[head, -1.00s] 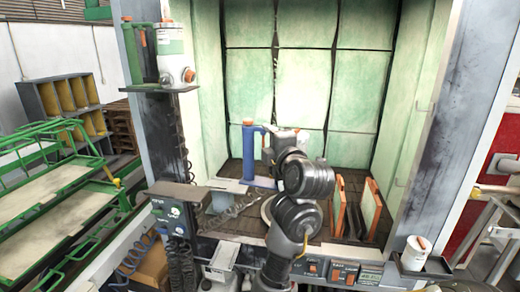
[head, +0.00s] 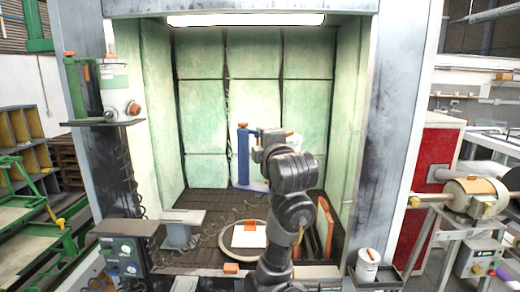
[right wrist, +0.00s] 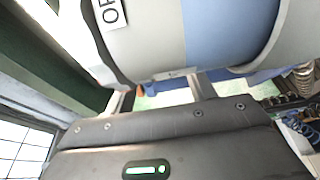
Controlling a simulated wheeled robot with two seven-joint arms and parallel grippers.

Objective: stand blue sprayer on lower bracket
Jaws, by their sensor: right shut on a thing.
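The blue sprayer is upright in the head view, with a blue tube (head: 243,157) and foot showing; its tank is mostly hidden behind my right gripper (head: 270,142). In the right wrist view its white and blue tank (right wrist: 190,35) fills the top, close against my right gripper (right wrist: 165,92), which is shut on the sprayer. The sprayer is held up in front of the booth's back wall. The lower bracket (head: 127,228) is a dark, empty-looking shelf on the left post, left of and below the sprayer. My left gripper is out of view.
A green sprayer (head: 112,95) stands on the upper bracket (head: 100,122). A grey pedestal (head: 182,216) and a round turntable (head: 232,238) with a white block are in the booth. Orange-edged panels (head: 325,228) lean at right. A coiled hose hangs by the left post.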

